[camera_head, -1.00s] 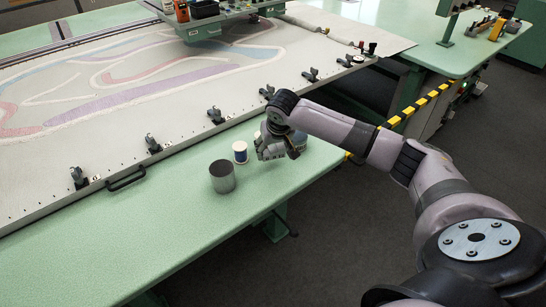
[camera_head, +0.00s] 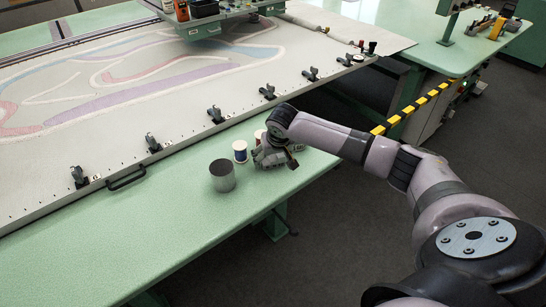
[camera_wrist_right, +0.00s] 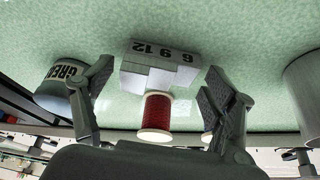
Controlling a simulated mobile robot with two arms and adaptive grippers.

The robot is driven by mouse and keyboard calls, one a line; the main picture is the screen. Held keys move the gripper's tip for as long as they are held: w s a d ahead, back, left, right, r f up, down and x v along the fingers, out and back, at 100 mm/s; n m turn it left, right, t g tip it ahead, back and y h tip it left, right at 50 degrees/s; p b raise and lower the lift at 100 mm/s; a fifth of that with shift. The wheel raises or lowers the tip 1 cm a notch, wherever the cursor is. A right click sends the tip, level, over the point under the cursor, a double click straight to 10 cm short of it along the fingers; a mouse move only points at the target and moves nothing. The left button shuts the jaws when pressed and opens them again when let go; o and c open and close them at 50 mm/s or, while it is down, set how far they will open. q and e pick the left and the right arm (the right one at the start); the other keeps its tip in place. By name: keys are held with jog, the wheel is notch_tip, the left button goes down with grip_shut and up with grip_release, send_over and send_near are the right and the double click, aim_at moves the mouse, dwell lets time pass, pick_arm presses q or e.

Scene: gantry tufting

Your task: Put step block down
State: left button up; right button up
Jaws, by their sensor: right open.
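The white step block (camera_wrist_right: 160,62), marked 6 9 12, shows in the right wrist view against the green tabletop. My right gripper (camera_wrist_right: 158,98) is open, with one finger on each side of the block and no clear grip on it. In the head view my right gripper (camera_head: 272,156) is low over the table near its front edge. A red spool (camera_wrist_right: 156,113) stands close to the block in the wrist view. My left gripper is not in view.
A lettered tin (camera_wrist_right: 62,82) is beside the left finger in the wrist view. Clamps line the frame edge behind. The green tabletop (camera_head: 150,240) at front left is clear.

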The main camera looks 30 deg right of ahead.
jog(key=shift+r, duration=0.2)
jog(key=v, duration=1.2)
jog(key=shift+f, duration=0.1)
